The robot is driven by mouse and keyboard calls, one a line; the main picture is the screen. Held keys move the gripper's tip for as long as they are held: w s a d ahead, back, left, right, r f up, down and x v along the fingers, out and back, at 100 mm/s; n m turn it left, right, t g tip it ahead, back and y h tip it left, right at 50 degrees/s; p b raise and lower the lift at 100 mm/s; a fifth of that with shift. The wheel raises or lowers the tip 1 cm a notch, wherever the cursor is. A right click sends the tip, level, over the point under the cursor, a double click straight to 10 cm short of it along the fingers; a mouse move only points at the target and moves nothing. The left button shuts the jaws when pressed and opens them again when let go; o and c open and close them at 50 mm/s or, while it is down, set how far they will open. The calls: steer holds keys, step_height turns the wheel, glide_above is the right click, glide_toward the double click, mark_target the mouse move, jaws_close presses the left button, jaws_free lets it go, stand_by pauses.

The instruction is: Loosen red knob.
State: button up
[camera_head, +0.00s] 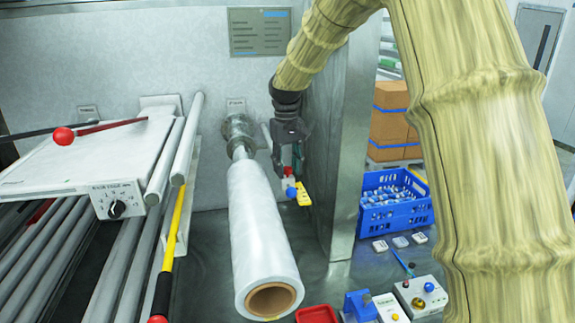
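A small red knob (288,171) shows just below my gripper (288,163), on a small pale fitting with a blue ball (291,191) and a yellow lever (303,195). My gripper is dark and points down beside the steel wall, with a gap between its fingers. It looks open. The red knob is at or just under the fingertips; I cannot tell whether they touch it. A larger red ball (63,136) sits on a dark rod over the white plate at the left.
A roll of clear film (262,235) on a spindle stands left of the fitting. A steel upright (342,150) stands close on the right. A blue crate (396,205), a red tray (316,314) and small control boxes (420,296) lie to the right and front.

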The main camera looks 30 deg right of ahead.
mark_target(287, 168)
steer(key=shift+r, duration=0.15)
step_height(287, 168, up, 12)
stand_by(0.7)
steer(key=shift+w+a, duration=0.1)
stand_by(0.4)
